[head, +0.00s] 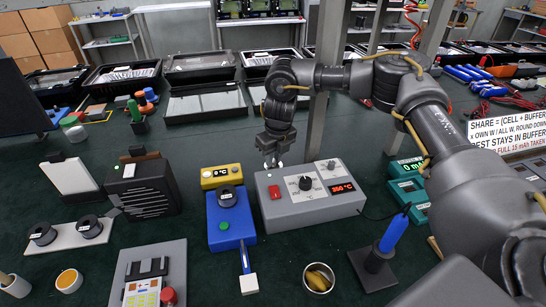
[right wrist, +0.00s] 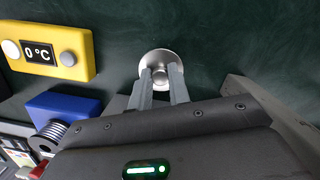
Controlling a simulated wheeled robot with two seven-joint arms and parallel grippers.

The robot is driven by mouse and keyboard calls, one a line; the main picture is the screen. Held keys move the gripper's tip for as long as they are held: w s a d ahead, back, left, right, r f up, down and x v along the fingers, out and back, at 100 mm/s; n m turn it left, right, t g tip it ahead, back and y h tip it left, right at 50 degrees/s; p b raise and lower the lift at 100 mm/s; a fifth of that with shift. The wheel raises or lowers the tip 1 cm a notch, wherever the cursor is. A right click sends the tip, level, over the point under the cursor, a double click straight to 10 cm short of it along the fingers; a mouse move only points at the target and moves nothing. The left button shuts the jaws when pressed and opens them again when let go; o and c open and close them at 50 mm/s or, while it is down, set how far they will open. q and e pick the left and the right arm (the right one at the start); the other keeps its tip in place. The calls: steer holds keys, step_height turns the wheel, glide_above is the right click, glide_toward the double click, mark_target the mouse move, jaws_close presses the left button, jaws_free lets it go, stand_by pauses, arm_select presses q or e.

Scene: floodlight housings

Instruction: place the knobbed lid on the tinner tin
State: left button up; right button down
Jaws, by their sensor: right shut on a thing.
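The knobbed lid (right wrist: 151,64) is a round silver disc with a small knob in the right wrist view. My right gripper (right wrist: 163,84) is shut on its knob; I cannot tell whether the lid touches the dark green bench. In the head view my right gripper (head: 272,161) points down behind the grey soldering station, and the lid is not clearly visible there. A round, open metal tin (head: 318,278) with yellowish contents stands at the front, probably the tinner tin, though I cannot be sure. It is well in front of my right gripper. My left gripper is not in view.
The grey station (head: 310,195) stands between my right gripper and the metal tin. A blue unit (head: 231,222) and a yellow temperature box (head: 221,176) are left of it. A blue-handled iron in a stand (head: 375,268) is right of the tin. A small orange-filled cup (head: 69,281) stands front left.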

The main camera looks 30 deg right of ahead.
steer(key=shift+f, duration=0.15)
steer(key=c, duration=1.3)
jaws_free()
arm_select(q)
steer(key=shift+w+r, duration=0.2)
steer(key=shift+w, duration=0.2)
arm_select(e)
steer(key=shift+r, duration=0.5)
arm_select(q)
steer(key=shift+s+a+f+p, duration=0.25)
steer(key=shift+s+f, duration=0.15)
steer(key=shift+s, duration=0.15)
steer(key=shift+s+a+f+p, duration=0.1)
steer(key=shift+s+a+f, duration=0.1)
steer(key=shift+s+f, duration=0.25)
arm_select(e)
steer(key=r, duration=0.3)
steer(key=s+r, duration=0.1)
steer(key=r, duration=0.3)
steer(key=s+r, duration=0.1)
steer(key=r, duration=0.3)
steer(key=shift+d+r, duration=0.1)
steer(key=shift+r, duration=0.05)
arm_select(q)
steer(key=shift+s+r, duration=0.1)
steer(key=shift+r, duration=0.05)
arm_select(e)
steer(key=shift+w, duration=0.1)
